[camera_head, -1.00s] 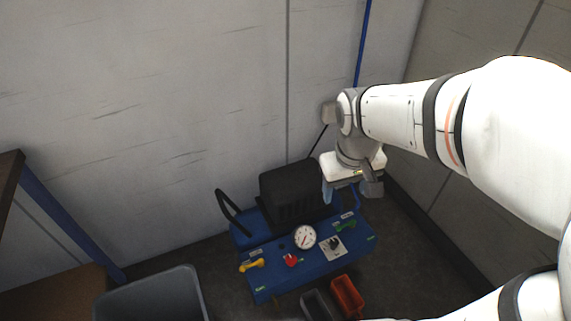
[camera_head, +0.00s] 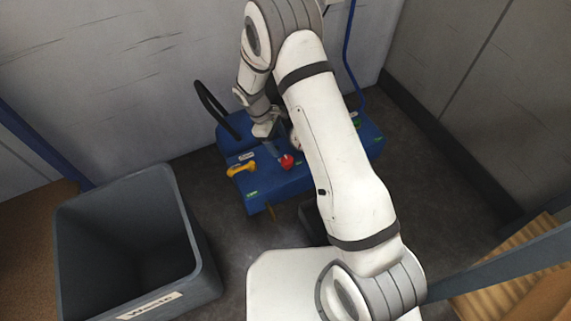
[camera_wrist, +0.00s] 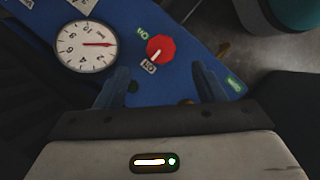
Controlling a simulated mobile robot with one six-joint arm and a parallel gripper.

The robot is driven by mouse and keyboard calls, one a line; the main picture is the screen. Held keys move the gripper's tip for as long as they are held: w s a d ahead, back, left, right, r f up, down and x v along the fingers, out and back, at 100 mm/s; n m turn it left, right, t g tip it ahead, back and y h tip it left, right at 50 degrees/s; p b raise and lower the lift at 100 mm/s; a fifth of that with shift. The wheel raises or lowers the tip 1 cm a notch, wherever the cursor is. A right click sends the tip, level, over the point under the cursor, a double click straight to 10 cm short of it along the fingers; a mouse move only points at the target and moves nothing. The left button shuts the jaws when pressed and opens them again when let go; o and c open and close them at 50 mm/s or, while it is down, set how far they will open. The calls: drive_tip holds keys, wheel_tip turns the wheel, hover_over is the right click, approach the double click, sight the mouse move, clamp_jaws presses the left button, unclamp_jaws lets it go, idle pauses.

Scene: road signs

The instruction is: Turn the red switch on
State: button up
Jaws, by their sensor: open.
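The red switch (camera_wrist: 160,48) is an octagonal knob on the blue panel (camera_wrist: 190,62). Its white mark points to the lower-left label (camera_wrist: 149,66), which seems to read "Off"; the other label (camera_wrist: 142,33) seems to read "On". In the head view the red switch (camera_head: 287,162) shows at the panel's front. My gripper (camera_wrist: 162,82) is open and empty. In the wrist view its two blue fingers are spread, with the switch ahead of the gap between them. I cannot tell the remaining distance. In the head view my gripper (camera_head: 276,153) is just beside the switch.
A round dial (camera_wrist: 86,45) sits left of the switch in the wrist view. A yellow handle (camera_head: 241,168) is left of the switch in the head view. A grey bin (camera_head: 195,235) stands at the left. My arm hides the panel's middle and the black housing.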

sight(287, 159)
drive_tip(key=b+x, duration=0.3)
drive_tip(key=x, duration=0.5)
drive_tip(key=shift+f, duration=0.4)
drive_tip(key=shift+c, duration=0.4)
drive_tip(key=c, duration=0.9)
